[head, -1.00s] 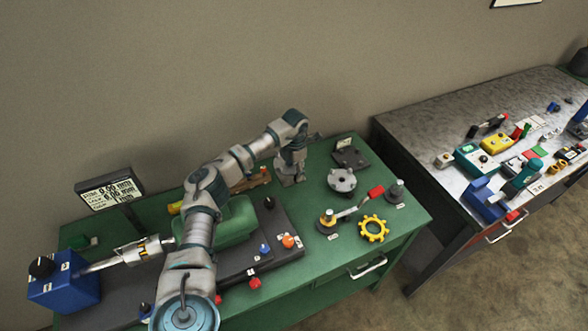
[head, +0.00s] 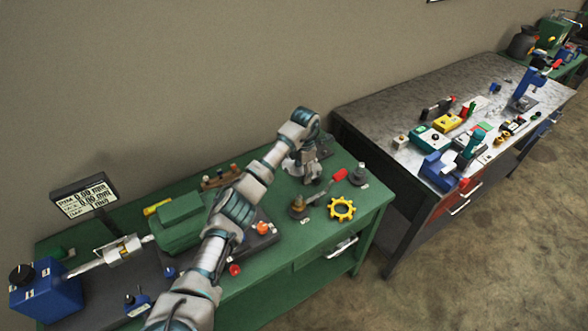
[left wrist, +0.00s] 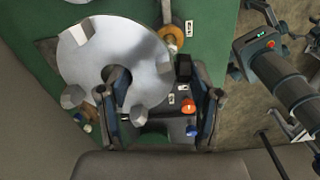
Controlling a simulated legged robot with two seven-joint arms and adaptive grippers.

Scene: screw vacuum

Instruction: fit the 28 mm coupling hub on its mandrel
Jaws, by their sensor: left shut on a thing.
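The coupling hub is a grey metal disc with blocky lugs and a central hole; it fills much of the left wrist view (left wrist: 85,62). My left gripper (head: 309,174) is shut on it, with the dark fingers beside the hub (left wrist: 160,115) in the wrist view. In the head view the held hub is mostly hidden by the wrist. Two posts stand on the green bench near it: a brass-topped one with a round grey base (head: 298,208) and a grey stepped one (head: 360,176). I cannot read which is 28 mm.
A green machine block (head: 180,226), a blue box (head: 44,290) and a display (head: 83,197) are at left. A second, cluttered bench (head: 385,107) stands right.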

